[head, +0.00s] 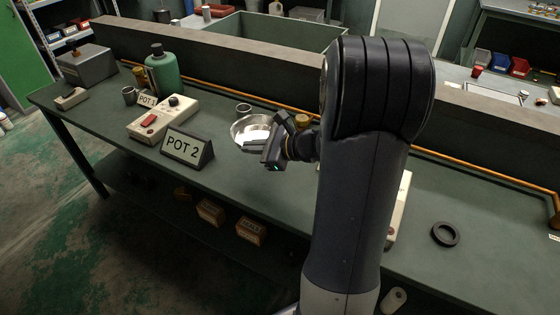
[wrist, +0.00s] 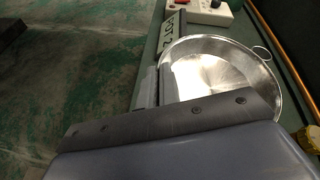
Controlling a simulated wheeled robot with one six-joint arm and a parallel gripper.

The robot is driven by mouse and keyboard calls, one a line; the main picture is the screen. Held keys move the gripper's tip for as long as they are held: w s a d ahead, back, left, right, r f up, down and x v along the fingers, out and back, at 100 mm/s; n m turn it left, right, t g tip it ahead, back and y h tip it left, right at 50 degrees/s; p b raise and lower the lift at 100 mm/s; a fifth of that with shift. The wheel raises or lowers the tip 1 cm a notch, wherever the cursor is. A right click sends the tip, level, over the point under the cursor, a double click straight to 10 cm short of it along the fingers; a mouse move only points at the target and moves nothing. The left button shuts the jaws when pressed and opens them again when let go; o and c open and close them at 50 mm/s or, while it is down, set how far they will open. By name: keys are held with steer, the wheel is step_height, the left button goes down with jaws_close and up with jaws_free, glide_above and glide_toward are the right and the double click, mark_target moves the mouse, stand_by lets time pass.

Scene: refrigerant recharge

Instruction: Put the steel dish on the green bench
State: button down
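The fingers show at the dish's left edge in the wrist view (wrist: 160,88). The green bench (head: 225,185) lies beneath. I cannot tell whether the dish touches the bench top, as its underside is hidden.
The POT 2 sign (head: 187,149) stands just left of the dish. An orange pipe (head: 215,88) runs along the back. A black ring (head: 445,234) lies at right.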

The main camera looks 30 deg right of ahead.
steer(key=shift+n+y, duration=0.5)
steer(key=s+f, duration=0.1)
steer(key=f, duration=0.3)
steer(key=d+f+b, duration=0.1)
steer(key=f, duration=0.2)
steer(key=s+d+f+b, duration=0.1)
steer(key=f, duration=0.3)
steer(key=shift+s+d+f, duration=0.25)
steer(key=shift+s+f, duration=0.05)
steer(key=shift+s, duration=0.05)
steer(key=c, duration=1.6)
jaws_free()
steer(key=v, duration=1.2)
steer(key=shift+w+r, duration=0.15)
steer(key=shift+r, duration=0.05)
